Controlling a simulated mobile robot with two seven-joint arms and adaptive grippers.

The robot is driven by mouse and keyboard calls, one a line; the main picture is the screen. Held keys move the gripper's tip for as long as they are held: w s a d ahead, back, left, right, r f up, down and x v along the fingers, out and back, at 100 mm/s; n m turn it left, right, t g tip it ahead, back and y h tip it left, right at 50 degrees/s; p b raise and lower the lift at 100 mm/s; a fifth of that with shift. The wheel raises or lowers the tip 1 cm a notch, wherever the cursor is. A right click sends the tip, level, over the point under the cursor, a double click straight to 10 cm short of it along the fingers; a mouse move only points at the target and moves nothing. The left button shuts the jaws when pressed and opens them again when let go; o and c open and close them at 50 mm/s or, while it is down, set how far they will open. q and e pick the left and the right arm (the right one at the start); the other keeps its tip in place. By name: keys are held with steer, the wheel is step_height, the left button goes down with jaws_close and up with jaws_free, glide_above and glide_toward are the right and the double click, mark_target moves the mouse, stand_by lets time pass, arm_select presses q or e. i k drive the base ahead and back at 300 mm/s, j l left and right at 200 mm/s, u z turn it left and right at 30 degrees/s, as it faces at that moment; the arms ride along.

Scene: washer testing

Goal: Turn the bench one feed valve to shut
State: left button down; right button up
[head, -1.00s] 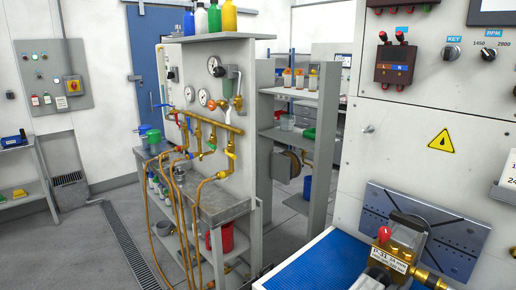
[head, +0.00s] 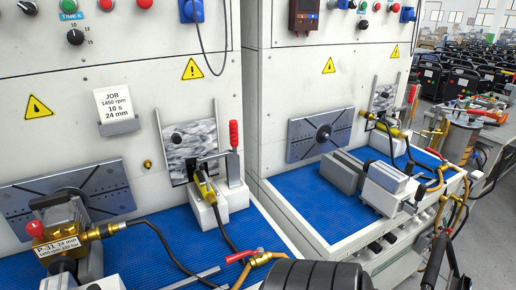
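A small valve with a red lever (head: 243,256) and a brass body (head: 268,258) shows at the bottom middle, by the front edge of the nearer bench's blue mat (head: 160,246). The lever points left from the brass body. I cannot tell whether the valve is open or shut. Another red lever (head: 435,153) sits on the farther bench at the right. No label here tells which bench is bench one. Neither of my grippers shows in this view.
A brass pump (head: 60,236) tagged P-31 is at lower left, with a black hose running right. A red-handled clamp (head: 233,135) stands by a grey plate. A dark ribbed cylinder (head: 318,275) fills the bottom edge. Grey blocks (head: 388,185) lie on the farther bench.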

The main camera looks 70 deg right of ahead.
mark_target(230, 260)
steer(key=z, duration=2.05)
steer(key=k+j+z, duration=0.2)
steer(key=z, duration=0.3)
steer(key=k, duration=0.1)
